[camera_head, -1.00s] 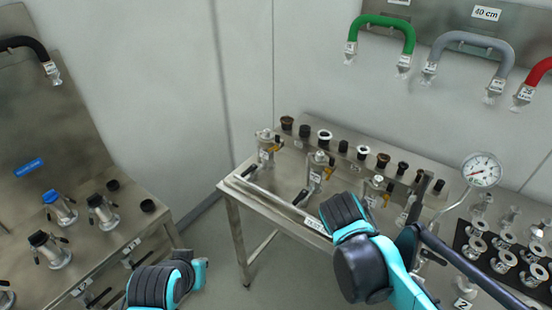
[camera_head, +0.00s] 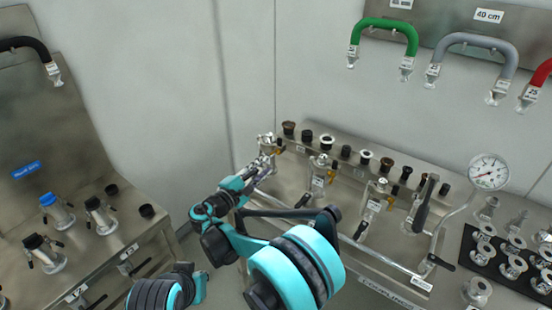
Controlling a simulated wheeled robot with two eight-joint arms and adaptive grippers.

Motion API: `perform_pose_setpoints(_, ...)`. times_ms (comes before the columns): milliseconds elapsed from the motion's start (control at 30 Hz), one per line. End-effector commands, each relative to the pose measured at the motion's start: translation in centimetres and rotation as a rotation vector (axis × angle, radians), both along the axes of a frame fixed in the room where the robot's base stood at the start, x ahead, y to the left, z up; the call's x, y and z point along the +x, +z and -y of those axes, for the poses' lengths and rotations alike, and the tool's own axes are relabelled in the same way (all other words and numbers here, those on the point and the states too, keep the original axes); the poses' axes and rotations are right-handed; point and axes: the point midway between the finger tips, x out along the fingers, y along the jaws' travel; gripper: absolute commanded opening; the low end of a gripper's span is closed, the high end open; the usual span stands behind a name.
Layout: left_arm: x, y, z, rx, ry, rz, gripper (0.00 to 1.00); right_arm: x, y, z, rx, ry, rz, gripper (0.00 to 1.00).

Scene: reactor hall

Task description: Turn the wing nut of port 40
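Three upright metal valve ports stand along the steel bench: a left one (camera_head: 267,142), a middle one (camera_head: 319,172) and a right one (camera_head: 375,194). Their small labels are too small to read, so I cannot tell which is port 40. A small brass-coloured part (camera_head: 279,146) sits at the right side of the left port and may be its wing nut. My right gripper (camera_head: 264,164) is at the left port, just below and in front of it, and hides its lower part. I cannot tell whether it touches, or whether its fingers are open. My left gripper is out of view.
A row of dark and white caps (camera_head: 346,152) lines the bench's back. A pressure gauge (camera_head: 488,172) stands at right, near a black mat (camera_head: 474,262) with several metal fittings. Hoses (camera_head: 474,40) hang on the wall. Another steel bench (camera_head: 95,258) is at left.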

Motion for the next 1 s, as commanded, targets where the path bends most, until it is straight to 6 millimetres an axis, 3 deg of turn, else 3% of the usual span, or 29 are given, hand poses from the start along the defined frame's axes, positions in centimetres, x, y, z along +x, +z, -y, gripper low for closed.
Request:
perform_pose_setpoints(500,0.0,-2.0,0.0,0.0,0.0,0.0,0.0,5.7,-0.1,4.2,-0.001,-0.002,0.001,0.27)
perform_pose_setpoints(833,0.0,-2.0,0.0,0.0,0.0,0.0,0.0,6.2,0.0,4.5,0.0,0.0,0.0,0.27)
perform_pose_setpoints(867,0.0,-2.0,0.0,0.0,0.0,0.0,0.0,6.2,0.0,4.5,0.0,0.0,0.0,0.24)
perform_pose_setpoints(967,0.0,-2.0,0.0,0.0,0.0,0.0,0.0,6.2,0.0,4.5,0.0,-0.001,0.0,0.0)
perform_pose_setpoints(1000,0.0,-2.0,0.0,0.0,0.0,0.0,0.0,6.2,0.0,4.5,0.0,-0.001,0.0,0.0)
